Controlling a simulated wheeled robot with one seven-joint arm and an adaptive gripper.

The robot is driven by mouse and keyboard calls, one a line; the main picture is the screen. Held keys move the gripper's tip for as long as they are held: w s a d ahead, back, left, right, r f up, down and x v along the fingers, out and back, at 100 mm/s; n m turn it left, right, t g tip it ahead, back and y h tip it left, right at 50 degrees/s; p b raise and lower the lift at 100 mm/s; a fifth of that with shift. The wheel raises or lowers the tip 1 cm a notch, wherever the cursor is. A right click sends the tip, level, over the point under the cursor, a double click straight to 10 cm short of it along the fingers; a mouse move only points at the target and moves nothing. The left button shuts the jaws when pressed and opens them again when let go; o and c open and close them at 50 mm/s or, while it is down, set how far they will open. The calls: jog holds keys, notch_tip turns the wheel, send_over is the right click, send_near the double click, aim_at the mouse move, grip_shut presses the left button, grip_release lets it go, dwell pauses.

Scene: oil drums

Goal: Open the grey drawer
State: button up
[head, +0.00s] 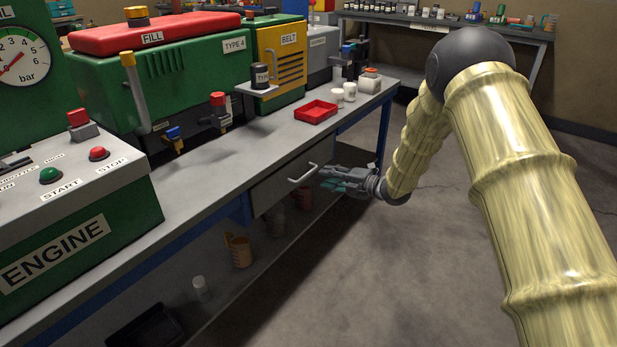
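The grey drawer (286,178) sits under the top of the long grey workbench, near its right end. Its front looks flush with the bench edge, and a pale bar handle (301,174) sticks out from it. My gripper (333,182) is just right of the handle at about the same height, pointing left towards it. A small gap seems to lie between the fingertips and the handle. The fingers are small and partly overlap in this view, so their opening is hard to make out.
A red tray (316,112) and white jars (349,91) stand on the bench top (232,165) above the drawer. A lower shelf holds an orange jug (239,250) and other containers. An engine control box (80,215) is at the left. The floor (400,270) beside the bench is clear.

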aim_at(308, 174)
jog(key=b+x, duration=0.1)
jog(key=x, duration=0.7)
jog(key=shift+w+a+f, duration=0.1)
jog(key=shift+w+a, duration=0.1)
jog(key=shift+a, duration=0.15)
jog(key=shift+c, duration=0.2)
grip_shut()
